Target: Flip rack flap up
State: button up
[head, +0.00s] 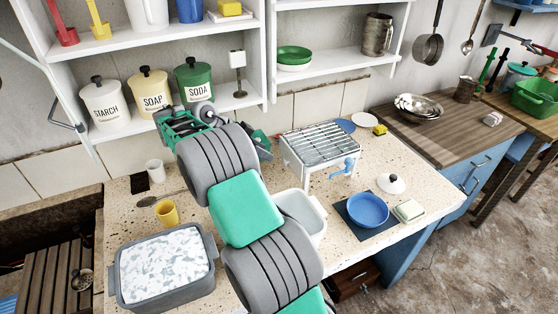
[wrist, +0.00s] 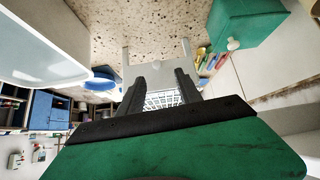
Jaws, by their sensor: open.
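The white rack (head: 322,145) with a metal wire top stands on the counter at the centre right of the head view. Its wire grid lies roughly level; I cannot tell which part is the flap. A blue handle (head: 346,166) is at its front. My gripper (head: 190,125) is in front of the shelf canisters, left of the rack and apart from it. In the wrist view my gripper (wrist: 160,88) is open, its two dark fingers spread and empty. The rack's grid (wrist: 162,99) shows beyond and between them, partly hidden by the gripper body.
Shelf canisters, including the green SODA one (head: 194,82), stand close to my gripper. A white basin (head: 300,215) is partly behind my arm. A blue bowl (head: 367,209) sits right of the basin. A grey tub (head: 165,270) and yellow cup (head: 167,213) are at the left.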

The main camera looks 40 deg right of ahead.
aim_at(287, 159)
jog(key=s+d+f+m, duration=0.1)
jog(key=s+d+f, duration=0.1)
jog(key=d+f, duration=0.4)
jog(key=shift+d+f, duration=0.1)
jog(key=shift+c, duration=0.2)
grip_shut()
jog(key=shift+w, duration=0.1)
dwell(1.0)
